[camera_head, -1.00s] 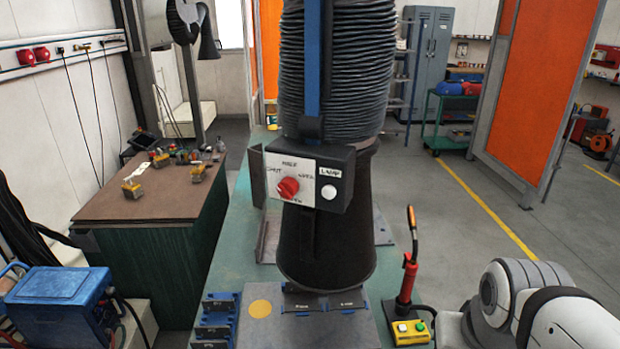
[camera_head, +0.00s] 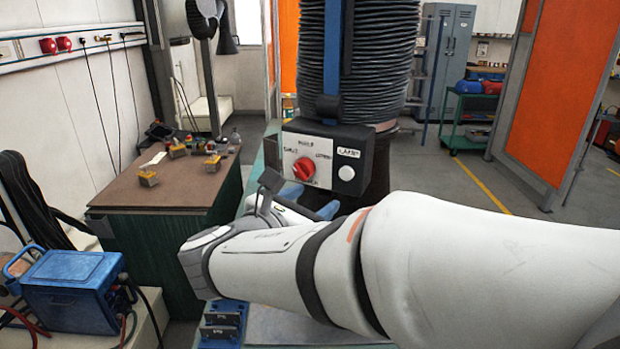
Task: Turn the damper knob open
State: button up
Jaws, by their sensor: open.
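The red damper knob (camera_head: 303,168) sits on the pale face of a dark control box (camera_head: 375,152) on the extraction hood. Labels ring the knob, but they are too small to read surely, and I cannot tell which one it points to. A white button (camera_head: 346,173) and a "LAMP" label are to its right. I see no clear contact with the knob.
A ribbed black hose (camera_head: 375,75) rises above the box. A brown-topped bench (camera_head: 190,190) with small yellow-grey parts stands at left. A blue welding unit (camera_head: 70,283) is at front left. Orange screens (camera_head: 565,100) stand at right, with open floor before them.

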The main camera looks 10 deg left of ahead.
aim_at(298, 173)
jog(key=s+a+r+n+t+y, duration=0.1)
jog(key=a+r+n+t+y, duration=0.15)
jog(key=a, duration=0.35)
jog(key=shift+g+h, duration=0.25)
jog(key=shift+h, duration=0.2)
jog(key=x, duration=0.2)
jog(key=p+x, duration=0.1)
jog(key=x, duration=0.2)
jog(key=f+x, duration=0.1)
jog(key=x, duration=0.1)
jog(key=shift+w+d+p, duration=0.15)
jog(key=shift+d+p, duration=0.15)
jog(key=shift+p, duration=0.05)
